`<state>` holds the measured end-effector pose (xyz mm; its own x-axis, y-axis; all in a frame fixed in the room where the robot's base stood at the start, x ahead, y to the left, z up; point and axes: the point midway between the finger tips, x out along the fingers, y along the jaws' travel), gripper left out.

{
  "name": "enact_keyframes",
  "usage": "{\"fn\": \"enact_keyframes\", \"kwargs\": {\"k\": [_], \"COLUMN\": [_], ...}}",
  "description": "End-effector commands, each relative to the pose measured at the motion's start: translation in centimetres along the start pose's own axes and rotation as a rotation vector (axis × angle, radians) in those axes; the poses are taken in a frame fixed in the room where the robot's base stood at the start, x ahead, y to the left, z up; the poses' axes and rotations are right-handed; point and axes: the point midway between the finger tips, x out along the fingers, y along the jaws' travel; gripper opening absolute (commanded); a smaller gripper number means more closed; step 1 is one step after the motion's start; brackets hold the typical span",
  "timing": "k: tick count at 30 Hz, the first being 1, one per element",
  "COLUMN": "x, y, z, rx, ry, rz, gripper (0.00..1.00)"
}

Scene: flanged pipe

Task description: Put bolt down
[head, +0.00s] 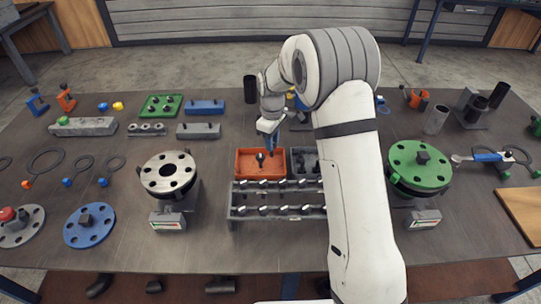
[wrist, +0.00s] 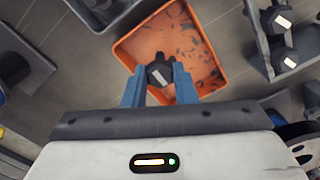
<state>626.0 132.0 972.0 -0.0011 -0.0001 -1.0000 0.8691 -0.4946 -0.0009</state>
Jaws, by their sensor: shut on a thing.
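My gripper (head: 270,143) reaches down over the orange tray (head: 240,166) in the head view. In the wrist view its two blue fingers (wrist: 159,84) are shut on a dark bolt (wrist: 159,71), whose hex head shows between the fingertips. The orange tray (wrist: 205,50) lies beneath the bolt in that view, with dark marks or bits on its floor. A dark bolt shape (head: 261,157) shows over the tray in the head view. I cannot tell whether the held bolt touches the tray floor.
A dark grey bin (head: 303,161) stands right beside the orange tray. A grey rack (head: 277,198) with rows of bolts stands just in front. A pale flange (head: 168,173) is at left and a green flange (head: 419,166) at right. Bare table lies left of the tray.

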Motion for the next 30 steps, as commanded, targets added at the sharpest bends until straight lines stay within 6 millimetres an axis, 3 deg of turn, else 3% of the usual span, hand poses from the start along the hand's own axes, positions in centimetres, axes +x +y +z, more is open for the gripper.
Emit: {"fn": "enact_keyframes", "kwargs": {"k": [14,25,26,30], "x": [5.1,5.8,5.7,5.7], "y": [0.0,0.1,0.1,0.1], "z": [0.1,0.1,0.1,0.1], "rx": [0.001,0.001,0.001,0.002], "ry": [-0.001,0.000,0.000,0.000], "rz": [-0.001,0.000,0.000,0.000], "gripper": [0.00,0.00,0.27,0.39]}}
